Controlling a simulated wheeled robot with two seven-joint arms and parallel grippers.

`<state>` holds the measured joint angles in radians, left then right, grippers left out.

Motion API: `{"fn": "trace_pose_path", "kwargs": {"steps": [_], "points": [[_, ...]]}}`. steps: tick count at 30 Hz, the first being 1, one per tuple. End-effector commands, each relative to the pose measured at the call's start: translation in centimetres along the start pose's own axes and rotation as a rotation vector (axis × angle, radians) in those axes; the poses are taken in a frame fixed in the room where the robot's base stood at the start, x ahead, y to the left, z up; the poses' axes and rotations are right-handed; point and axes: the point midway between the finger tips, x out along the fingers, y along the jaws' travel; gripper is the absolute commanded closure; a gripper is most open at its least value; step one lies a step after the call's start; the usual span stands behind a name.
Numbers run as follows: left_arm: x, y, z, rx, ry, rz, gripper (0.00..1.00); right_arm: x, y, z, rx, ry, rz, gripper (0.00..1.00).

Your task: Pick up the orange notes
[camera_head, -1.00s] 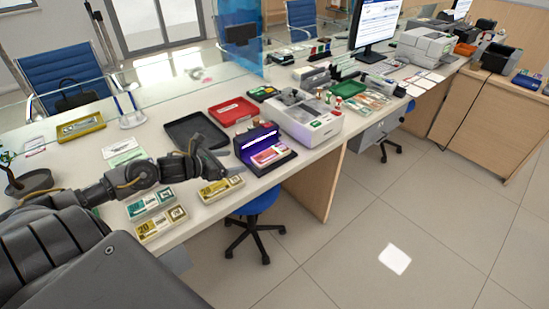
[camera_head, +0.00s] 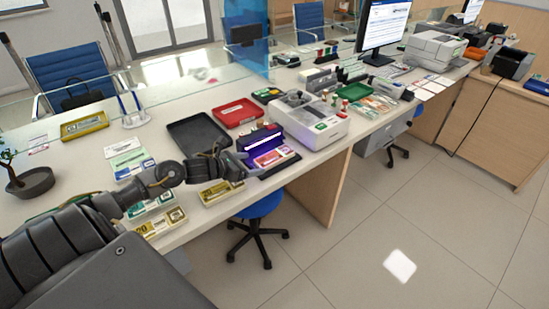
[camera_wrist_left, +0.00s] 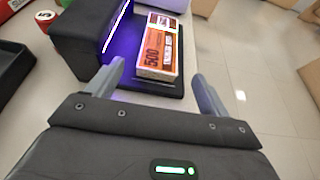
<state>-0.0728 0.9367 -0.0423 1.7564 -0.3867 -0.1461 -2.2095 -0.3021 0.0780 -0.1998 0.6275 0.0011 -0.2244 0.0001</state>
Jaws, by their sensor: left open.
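A bundle of orange notes marked 500 (camera_wrist_left: 160,48) lies on the black base of a note checker (camera_wrist_left: 82,40) lit by violet light. In the head view the bundle (camera_head: 273,157) looks pink and orange in front of the checker (camera_head: 258,139). My left gripper (camera_head: 245,168) is open and empty, just to the left of the bundle. In the left wrist view its two fingers (camera_wrist_left: 158,88) stand apart, with the bundle ahead between them and not touched. My right gripper is out of view.
A yellow bundle (camera_head: 220,192) lies just below my left gripper. Other bundles lie further left, partly behind my arm. A dark tray (camera_head: 199,134), a red tray (camera_head: 236,112) and a white machine (camera_head: 309,119) stand around the checker. The counter's front edge is close.

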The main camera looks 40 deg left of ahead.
Motion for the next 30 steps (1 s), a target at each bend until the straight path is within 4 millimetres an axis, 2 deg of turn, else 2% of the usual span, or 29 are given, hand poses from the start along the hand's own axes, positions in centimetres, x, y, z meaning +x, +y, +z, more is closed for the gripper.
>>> {"fn": "trace_pose_path", "kwargs": {"steps": [5,15,24,30], "points": [[0.4,0.0,0.1,-0.002,-0.001,0.000,0.20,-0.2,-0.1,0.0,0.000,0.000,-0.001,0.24],[4.8,0.2,0.1,-0.004,-0.001,0.001,0.20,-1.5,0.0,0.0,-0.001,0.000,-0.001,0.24],[5.3,0.2,-0.1,0.001,0.001,-0.001,0.20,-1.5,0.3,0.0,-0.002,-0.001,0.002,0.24],[5.3,0.2,0.0,0.000,0.001,-0.001,0.45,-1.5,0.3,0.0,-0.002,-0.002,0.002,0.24]]}}
